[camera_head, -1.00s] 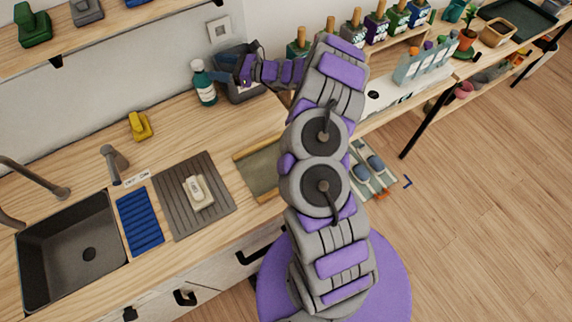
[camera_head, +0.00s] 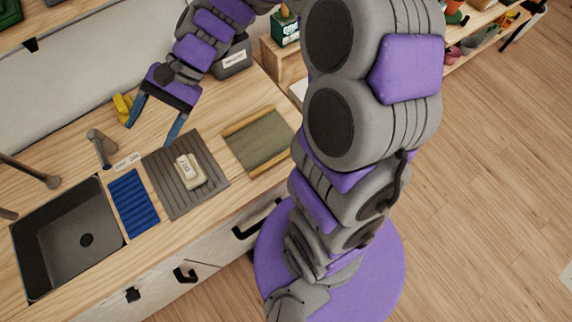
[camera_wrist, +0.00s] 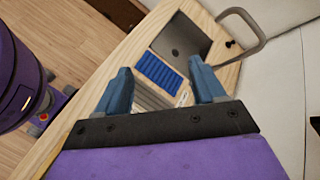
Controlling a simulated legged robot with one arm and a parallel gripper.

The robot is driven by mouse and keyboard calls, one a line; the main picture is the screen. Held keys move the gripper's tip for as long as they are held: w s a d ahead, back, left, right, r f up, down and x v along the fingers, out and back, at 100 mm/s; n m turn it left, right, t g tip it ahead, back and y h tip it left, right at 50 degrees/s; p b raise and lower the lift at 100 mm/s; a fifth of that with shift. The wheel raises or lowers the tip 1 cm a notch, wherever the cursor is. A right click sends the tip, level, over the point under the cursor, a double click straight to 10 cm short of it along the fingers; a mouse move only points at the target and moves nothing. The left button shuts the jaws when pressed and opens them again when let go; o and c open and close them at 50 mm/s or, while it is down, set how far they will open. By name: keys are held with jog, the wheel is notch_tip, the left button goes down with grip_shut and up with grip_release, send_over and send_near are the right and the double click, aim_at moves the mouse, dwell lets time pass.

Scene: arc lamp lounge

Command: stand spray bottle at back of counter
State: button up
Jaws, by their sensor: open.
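The wooden counter (camera_head: 215,112) runs along the wall. My gripper (camera_head: 152,134) is open and empty above it, between the yellow item and the grey ribbed mat, pointing down toward the front. In the wrist view its blue fingers (camera_wrist: 160,82) are spread apart with nothing between them; the counter (camera_wrist: 118,62) shows beyond. The teal bottle with a pale label, seen earlier at the back by the wall, does not show now; my arm covers that area. I cannot tell whether it still stands there.
A dark sink (camera_head: 72,238) with a faucet (camera_head: 35,176) is at left. A blue mat (camera_head: 133,204), a grey ribbed mat (camera_head: 208,193) with a white labelled item (camera_head: 188,171), and an olive board (camera_head: 258,142) lie along the counter. A yellow item (camera_head: 122,106) sits at the back.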

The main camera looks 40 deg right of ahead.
jog(key=s+d+f+n+h, duration=0.1)
jog(key=s+d+n+h, duration=0.2)
jog(key=s+d+h, duration=0.2)
jog(key=s+d+f+n+h, duration=0.1)
jog(key=s+d+n+h, duration=0.3)
jog(key=s+d, duration=0.7)
jog(key=s+h, duration=0.2)
jog(key=s, duration=0.3)
jog(key=shift+s+f+t, duration=0.3)
jog(key=shift+f+t, duration=0.1)
jog(key=shift+f, duration=0.15)
